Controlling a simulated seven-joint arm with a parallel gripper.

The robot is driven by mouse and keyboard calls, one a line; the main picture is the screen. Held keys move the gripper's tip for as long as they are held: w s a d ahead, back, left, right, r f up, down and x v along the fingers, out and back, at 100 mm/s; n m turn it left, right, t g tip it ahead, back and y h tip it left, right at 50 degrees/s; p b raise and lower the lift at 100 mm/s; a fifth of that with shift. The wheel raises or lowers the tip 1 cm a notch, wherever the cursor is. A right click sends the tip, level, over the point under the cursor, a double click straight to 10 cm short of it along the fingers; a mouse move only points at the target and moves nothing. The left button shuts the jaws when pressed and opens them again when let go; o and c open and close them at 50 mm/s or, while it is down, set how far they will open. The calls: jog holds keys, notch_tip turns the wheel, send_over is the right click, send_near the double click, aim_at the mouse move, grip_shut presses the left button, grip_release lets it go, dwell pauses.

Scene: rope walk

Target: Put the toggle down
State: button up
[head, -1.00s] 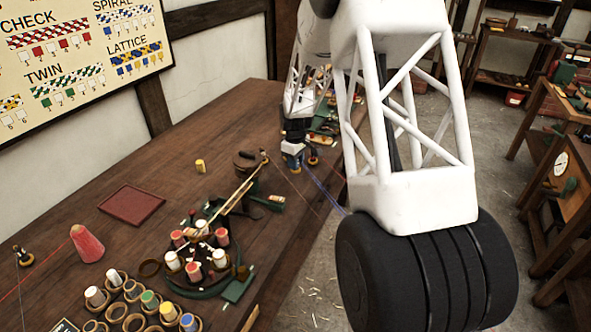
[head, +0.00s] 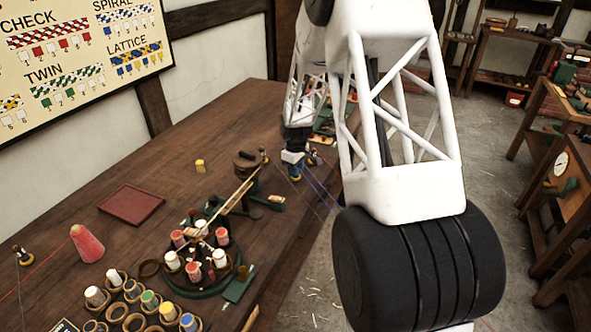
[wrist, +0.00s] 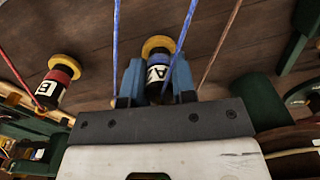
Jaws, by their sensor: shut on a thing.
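The toggle (wrist: 157,73) is a small spool with a yellow end disc, a blue band, a black body and a white letter label. In the wrist view it sits between the two blue fingers of my gripper (wrist: 158,88), which is shut on it. Blue cords pass up the picture beside it. In the head view my gripper (head: 293,168) is at the table's right side, with the toggle's yellow end showing below it. I cannot tell whether the toggle touches the table.
A red-banded toggle labelled E (wrist: 57,82) lies left of my gripper, with a red cord. A green part (wrist: 262,102) is close on the right. A round stand of bobbins (head: 205,285) and a red tray (head: 130,204) are nearer on the table (head: 225,130).

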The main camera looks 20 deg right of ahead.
jog(key=shift+f, duration=0.1)
jog(key=o, duration=0.9)
notch_tip(320, 180, up, 12)
jog(key=shift+r, duration=0.15)
dwell(0.7)
jog(key=shift+s+r, duration=0.1)
